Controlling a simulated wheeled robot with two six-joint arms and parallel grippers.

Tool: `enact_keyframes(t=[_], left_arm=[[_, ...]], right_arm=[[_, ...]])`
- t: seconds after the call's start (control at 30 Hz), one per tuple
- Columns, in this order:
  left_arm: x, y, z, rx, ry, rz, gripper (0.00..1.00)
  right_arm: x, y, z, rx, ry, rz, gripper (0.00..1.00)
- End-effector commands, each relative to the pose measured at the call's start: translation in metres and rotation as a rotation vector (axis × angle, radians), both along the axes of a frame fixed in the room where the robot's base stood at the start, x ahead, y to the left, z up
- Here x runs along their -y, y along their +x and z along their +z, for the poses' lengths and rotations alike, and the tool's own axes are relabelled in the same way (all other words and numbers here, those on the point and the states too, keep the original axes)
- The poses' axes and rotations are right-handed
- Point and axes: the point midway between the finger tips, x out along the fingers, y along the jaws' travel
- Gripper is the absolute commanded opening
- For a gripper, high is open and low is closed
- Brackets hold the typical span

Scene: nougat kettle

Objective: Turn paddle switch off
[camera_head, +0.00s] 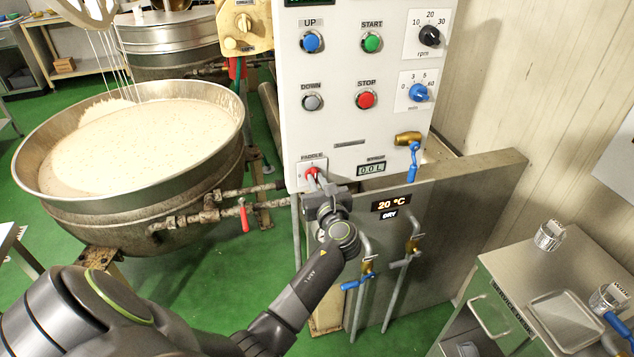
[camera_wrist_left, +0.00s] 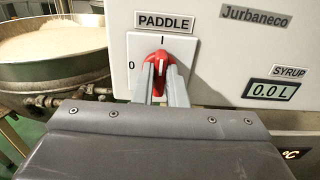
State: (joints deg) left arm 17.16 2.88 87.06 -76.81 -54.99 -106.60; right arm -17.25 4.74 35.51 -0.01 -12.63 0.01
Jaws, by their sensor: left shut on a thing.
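The paddle switch (camera_wrist_left: 158,62) is a red rotary knob on a white plate under a "PADDLE" label, with marks "0" at left and "I" at top. In the left wrist view its white line points up, close to the "I". In the head view the switch (camera_head: 312,173) sits low at the left of the white control panel (camera_head: 330,120). My left gripper (camera_wrist_left: 160,80) is shut on the red knob, one finger on each side. It also shows in the head view (camera_head: 315,182). My right gripper is not in view.
A large kettle (camera_head: 60,205) of pale mass stands left, with a whisk above it. Blue-handled valves (camera_head: 413,160) and pipes are right of and below the switch. A syrup display (camera_head: 371,168) sits beside it. A metal cabinet (camera_head: 510,290) stands at lower right.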

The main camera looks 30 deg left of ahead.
Motion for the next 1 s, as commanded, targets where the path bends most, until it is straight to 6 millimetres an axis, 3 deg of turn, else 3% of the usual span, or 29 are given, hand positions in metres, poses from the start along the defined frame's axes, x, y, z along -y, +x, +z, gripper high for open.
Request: enact_keyframes(t=[0.47,1.0], left_arm=[[-0.001,0.0,-0.002,0.101,-0.087,-0.002,0.0],[-0.002,-0.002,-0.004,0.475,-0.405,-0.004,0.0]], right_arm=[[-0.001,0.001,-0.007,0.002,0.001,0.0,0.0],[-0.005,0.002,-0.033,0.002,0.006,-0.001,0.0]])
